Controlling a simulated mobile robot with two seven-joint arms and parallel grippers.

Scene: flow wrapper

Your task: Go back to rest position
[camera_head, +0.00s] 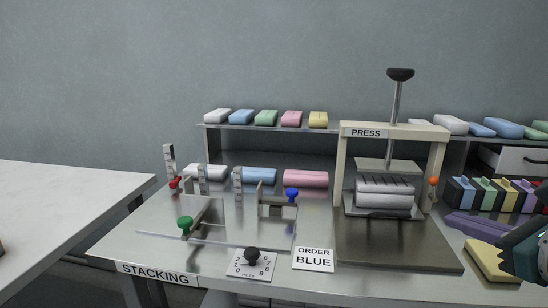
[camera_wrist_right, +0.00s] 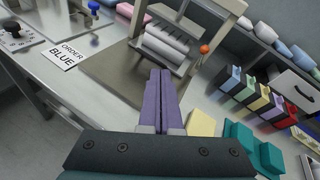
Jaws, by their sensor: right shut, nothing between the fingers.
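My right gripper (camera_head: 452,222) comes in from the right edge of the head view, in front of the press (camera_head: 341,185) and to its right. Its long purple fingers lie together, shut and empty, and they also show in the right wrist view (camera_wrist_right: 160,74). The fingers point toward the press base and appear to be above the table. The teal gripper body is cut off by the right edge of the head view. My left gripper is not in view.
The press holds a grey-white bundle (camera_head: 384,190). A yellow block (camera_head: 490,262) lies below my right gripper. Coloured boxes (camera_head: 484,193) stand behind it. The stacking fixture (camera_head: 228,218) and ORDER BLUE card (camera_head: 313,259) are left.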

